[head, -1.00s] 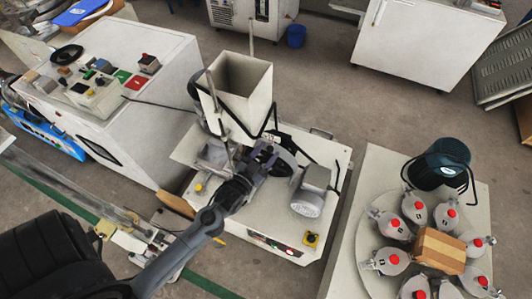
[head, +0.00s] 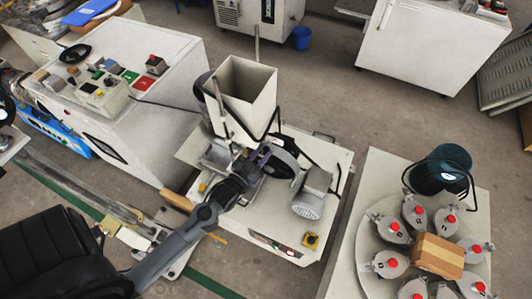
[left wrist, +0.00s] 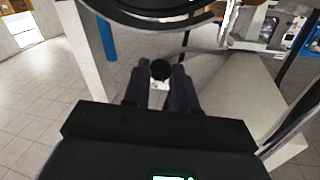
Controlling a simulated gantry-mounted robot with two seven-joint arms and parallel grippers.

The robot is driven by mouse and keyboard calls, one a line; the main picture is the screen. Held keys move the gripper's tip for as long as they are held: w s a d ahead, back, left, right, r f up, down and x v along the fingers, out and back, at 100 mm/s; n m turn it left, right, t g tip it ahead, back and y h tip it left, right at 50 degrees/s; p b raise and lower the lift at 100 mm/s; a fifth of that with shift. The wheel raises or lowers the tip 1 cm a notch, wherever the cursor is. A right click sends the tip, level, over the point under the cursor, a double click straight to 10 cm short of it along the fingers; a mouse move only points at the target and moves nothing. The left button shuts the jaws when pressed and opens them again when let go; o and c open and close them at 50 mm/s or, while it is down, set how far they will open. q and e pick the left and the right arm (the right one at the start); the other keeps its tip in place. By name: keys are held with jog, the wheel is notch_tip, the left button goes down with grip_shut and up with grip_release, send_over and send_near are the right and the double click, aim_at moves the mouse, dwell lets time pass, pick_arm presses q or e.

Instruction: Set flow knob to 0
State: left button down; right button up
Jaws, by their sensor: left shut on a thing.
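My left gripper (head: 260,158) reaches over the white machine (head: 250,222) at the base of its square hopper (head: 241,92). In the left wrist view, the left gripper (left wrist: 160,80) has its two dark fingers close together around a small round black knob (left wrist: 160,69). The fingers appear shut on this knob, which shows between their tips. In the head view the knob is hidden by the gripper and hopper parts. Any scale or mark on the knob is too small to read. My right gripper is in neither view.
A black wheel (head: 281,160) and a grey motor (head: 312,192) sit close right of the gripper. A white control cabinet (head: 150,130) stands to the left.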

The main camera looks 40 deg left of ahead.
pick_arm(q)
jog(key=shift+a, duration=0.1)
jog(key=c, duration=0.9)
grip_release()
jog(key=shift+a, duration=0.15)
jog(key=shift+d, duration=0.2)
